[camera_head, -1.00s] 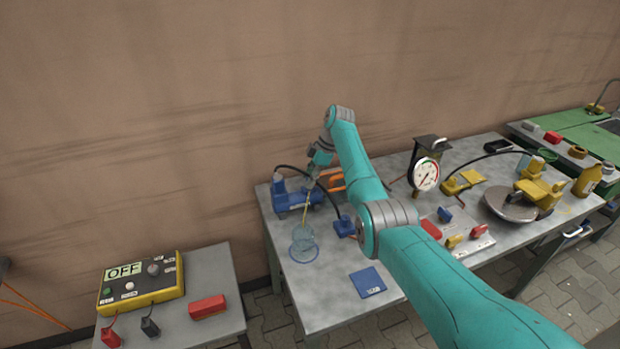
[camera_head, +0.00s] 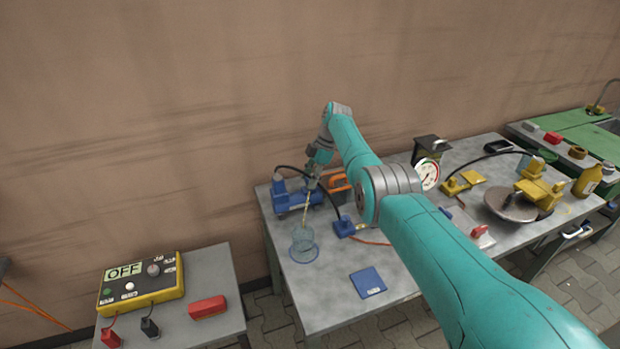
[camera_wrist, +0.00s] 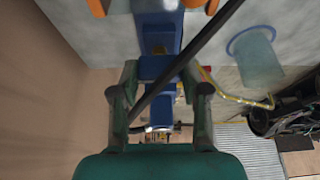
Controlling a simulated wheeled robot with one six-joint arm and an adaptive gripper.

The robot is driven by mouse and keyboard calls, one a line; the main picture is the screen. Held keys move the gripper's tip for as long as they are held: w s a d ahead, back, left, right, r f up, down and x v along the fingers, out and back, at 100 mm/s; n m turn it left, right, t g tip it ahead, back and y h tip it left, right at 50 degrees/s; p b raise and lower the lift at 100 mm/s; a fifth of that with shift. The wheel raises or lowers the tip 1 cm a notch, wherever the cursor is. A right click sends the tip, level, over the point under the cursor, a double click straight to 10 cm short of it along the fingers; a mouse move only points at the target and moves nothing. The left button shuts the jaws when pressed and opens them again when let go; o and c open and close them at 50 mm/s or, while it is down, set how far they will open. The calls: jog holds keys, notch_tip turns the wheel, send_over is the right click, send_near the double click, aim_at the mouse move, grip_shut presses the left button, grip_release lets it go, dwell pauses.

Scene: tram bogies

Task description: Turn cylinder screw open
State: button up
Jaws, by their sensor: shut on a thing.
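A blue cylinder unit (camera_head: 297,198) lies on the left end of the grey workbench, with a black hose arching over it. My gripper (camera_head: 312,180) is at the right part of this unit and hides some of it. In the wrist view, my gripper's two fingers (camera_wrist: 162,97) stand on both sides of the blue unit (camera_wrist: 158,68), and the black hose crosses in front. The fingers are shut on a part of the unit, which I take to be the cylinder screw; its grip point is mostly hidden.
A clear blue-tinted cup (camera_head: 303,246) with a thin yellow tube stands in front of the unit. A blue block (camera_head: 346,227), a blue card (camera_head: 368,282) and an orange item (camera_head: 338,183) are close by. A pressure gauge (camera_head: 428,176) stands to the right.

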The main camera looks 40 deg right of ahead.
jog(key=o, duration=1.1)
jog(key=shift+o, duration=0.2)
jog(key=v, duration=1.2)
